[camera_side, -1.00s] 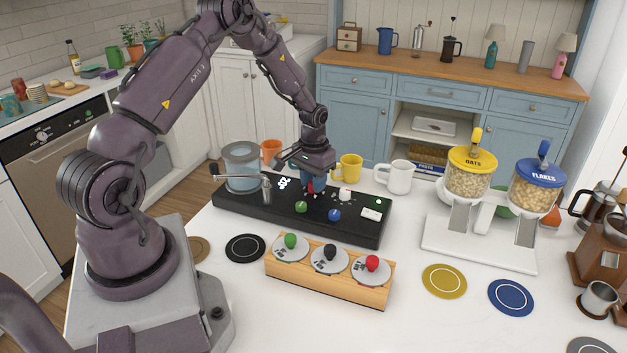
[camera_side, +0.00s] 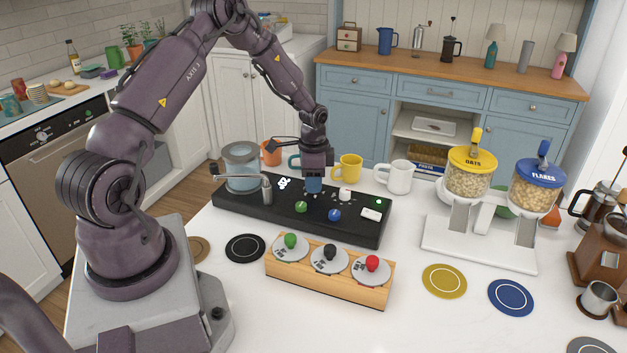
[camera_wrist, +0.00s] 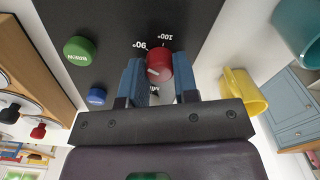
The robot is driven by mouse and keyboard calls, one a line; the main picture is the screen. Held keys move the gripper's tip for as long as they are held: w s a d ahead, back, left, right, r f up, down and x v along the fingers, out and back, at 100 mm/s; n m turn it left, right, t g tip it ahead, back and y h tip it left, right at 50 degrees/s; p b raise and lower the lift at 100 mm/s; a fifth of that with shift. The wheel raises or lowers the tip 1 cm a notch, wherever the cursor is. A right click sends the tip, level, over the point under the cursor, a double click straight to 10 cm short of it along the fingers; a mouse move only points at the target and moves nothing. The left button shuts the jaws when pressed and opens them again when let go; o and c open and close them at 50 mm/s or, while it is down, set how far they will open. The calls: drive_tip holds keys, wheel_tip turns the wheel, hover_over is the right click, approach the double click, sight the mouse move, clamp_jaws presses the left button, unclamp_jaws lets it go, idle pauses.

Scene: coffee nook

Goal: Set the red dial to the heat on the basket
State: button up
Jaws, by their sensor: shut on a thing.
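The red dial (camera_wrist: 158,65) sits on the black control panel (camera_side: 235,204) and shows in the wrist view with a pale pointer line on its top. Printed marks reading 90° and 100° are beside it, with more text partly hidden near the fingers. My gripper (camera_wrist: 155,78) has its blue fingers shut on the dial, one on each side. In the side view my gripper (camera_side: 314,187) points down at the panel and hides the dial. I cannot tell which thing is the basket; three small-labelled discs with green (camera_side: 290,241), black (camera_side: 330,251) and red (camera_side: 372,263) knobs sit in a wooden rack (camera_side: 328,284).
Green (camera_side: 301,207) and blue (camera_side: 334,215) knobs are close to the dial. A glass vessel (camera_side: 241,166) and metal lever stand at the panel's left. Yellow (camera_side: 350,168) and white (camera_side: 399,177) mugs stand behind. Cereal dispensers (camera_side: 469,178) are to the right.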

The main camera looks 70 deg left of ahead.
drive_tip(key=shift+m, duration=0.6)
drive_tip(key=o, duration=0.9)
drive_tip(key=shift+o, duration=0.2)
wheel_tip(320, 180, up, 13)
